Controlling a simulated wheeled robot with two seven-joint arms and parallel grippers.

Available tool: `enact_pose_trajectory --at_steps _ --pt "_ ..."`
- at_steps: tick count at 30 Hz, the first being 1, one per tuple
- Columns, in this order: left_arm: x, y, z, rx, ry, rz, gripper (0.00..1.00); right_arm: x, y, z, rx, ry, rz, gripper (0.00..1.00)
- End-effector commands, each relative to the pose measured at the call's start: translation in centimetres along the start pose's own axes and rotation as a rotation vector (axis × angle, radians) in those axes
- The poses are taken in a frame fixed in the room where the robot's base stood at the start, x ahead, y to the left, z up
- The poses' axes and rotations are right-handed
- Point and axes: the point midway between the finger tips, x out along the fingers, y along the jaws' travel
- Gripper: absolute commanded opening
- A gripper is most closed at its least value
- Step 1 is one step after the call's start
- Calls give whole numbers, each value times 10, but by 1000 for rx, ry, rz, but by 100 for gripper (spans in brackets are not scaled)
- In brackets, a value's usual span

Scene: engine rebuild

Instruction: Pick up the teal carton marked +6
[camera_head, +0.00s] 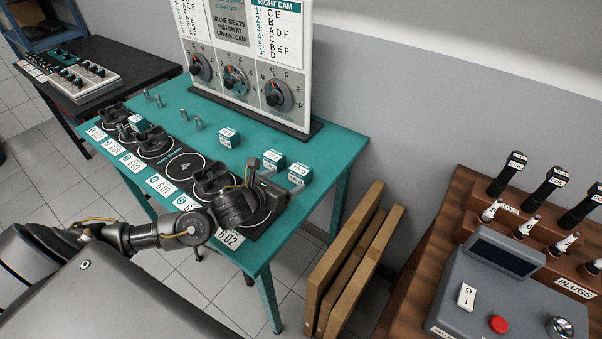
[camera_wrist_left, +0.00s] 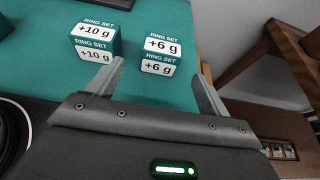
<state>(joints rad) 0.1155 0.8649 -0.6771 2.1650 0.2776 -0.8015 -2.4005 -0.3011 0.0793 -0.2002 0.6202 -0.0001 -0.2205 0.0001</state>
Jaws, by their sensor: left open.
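The teal carton marked +6 (camera_head: 299,175) stands upright at the right end of the teal table. It shows in the left wrist view (camera_wrist_left: 161,57) with "RING SET +6 g" on its white labels. My left gripper (camera_head: 266,181) is open and empty beside it, low over the table. In the wrist view its fingers (camera_wrist_left: 158,78) point toward the carton, which appears between them and just beyond the tips. I cannot tell whether either finger touches it. A similar carton marked +10 (camera_wrist_left: 96,43) stands to its left, also seen in the head view (camera_head: 272,162).
A third carton (camera_head: 229,138) stands farther left. Black parts lie on the mat along the table's front. An upright board with knobs (camera_head: 249,60) stands behind. Brown panels (camera_head: 345,260) lean right of the table. A wooden bench (camera_head: 400,285) with a grey control box stands beyond.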

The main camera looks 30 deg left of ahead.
Motion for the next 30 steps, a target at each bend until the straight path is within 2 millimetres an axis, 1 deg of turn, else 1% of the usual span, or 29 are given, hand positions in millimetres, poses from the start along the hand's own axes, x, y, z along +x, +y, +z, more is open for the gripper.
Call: enact_pose_trajectory --at_steps 1,3,6,11,14,20,24,27,30 --pt "8 0 3 -1 -1 2 80 -5 1 0 0 0 1 36" --pt "19 0 3 -1 -1 0 80 -7 2 0 -1 -1 2 36" --pt "29 -1 2 -1 -1 0 80 -8 3 0 -1 0 3 36" --pt "34 -2 1 0 -1 -4 80 -8 3 -1 -1 1 4 36" --pt "38 -2 2 0 0 -4 80 -12 3 -2 -1 1 3 36" --pt "64 -3 1 -1 -1 -3 80 -26 3 -3 -1 1 3 36" --pt "81 -2 -1 0 -1 -2 80 -28 3 -3 -1 1 3 36" --pt "85 -2 -2 1 -1 -3 80 -28 2 -3 -1 1 2 36" --pt "86 -2 -2 1 -1 -4 80 -28 1 -4 0 2 1 36"
